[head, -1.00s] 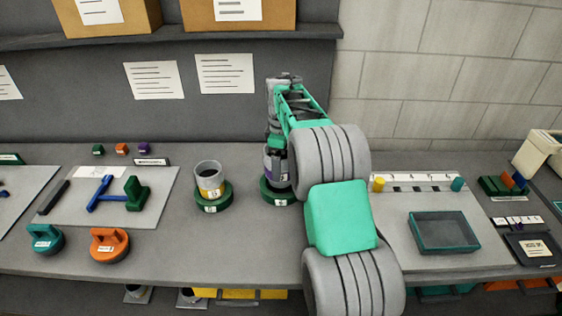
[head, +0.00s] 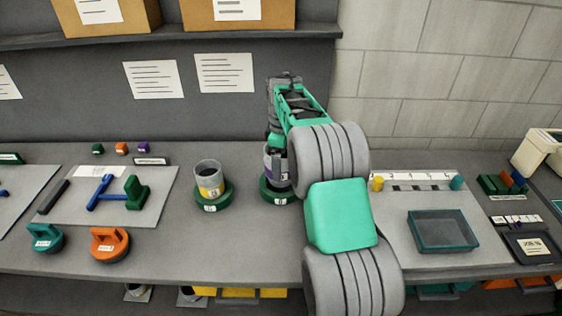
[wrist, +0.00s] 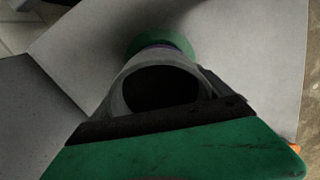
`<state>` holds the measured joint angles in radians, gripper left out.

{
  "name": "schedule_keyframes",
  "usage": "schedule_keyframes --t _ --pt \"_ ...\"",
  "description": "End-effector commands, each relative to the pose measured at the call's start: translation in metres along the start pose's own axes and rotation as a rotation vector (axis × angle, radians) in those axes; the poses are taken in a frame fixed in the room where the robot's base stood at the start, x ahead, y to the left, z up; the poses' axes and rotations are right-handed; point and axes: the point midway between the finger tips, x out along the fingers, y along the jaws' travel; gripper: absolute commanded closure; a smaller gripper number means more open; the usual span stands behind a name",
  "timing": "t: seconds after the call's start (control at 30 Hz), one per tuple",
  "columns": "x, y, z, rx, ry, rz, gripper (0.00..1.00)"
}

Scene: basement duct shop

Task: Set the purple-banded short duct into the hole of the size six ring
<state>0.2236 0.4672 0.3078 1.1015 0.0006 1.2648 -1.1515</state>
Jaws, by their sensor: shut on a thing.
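The purple-banded short duct (head: 272,164) is a grey tube, upright at the right green ring (head: 276,195), partly hidden by my arm. My gripper (head: 278,142) is shut on it from above. In the wrist view the duct's open grey mouth (wrist: 160,88) fills the middle between the dark finger pads. Its purple band (wrist: 158,45) shows at the far lower end, against the green ring (wrist: 178,42). I cannot tell whether the duct is fully seated in the hole. The number on the ring's white label is too small to read.
A yellow-banded grey duct (head: 209,182) stands in another green ring (head: 212,202) to the left. Orange (head: 110,246) and teal (head: 46,238) handled pieces lie further left. A teal-edged tray (head: 443,232) is at the right. Bench between the left board and ring is narrow.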

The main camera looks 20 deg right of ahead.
Motion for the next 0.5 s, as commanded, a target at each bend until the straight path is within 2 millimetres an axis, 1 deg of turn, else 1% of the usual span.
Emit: schedule_keyframes --t 0.5 --pt "0.016 0.000 0.000 0.000 0.000 0.001 0.65"
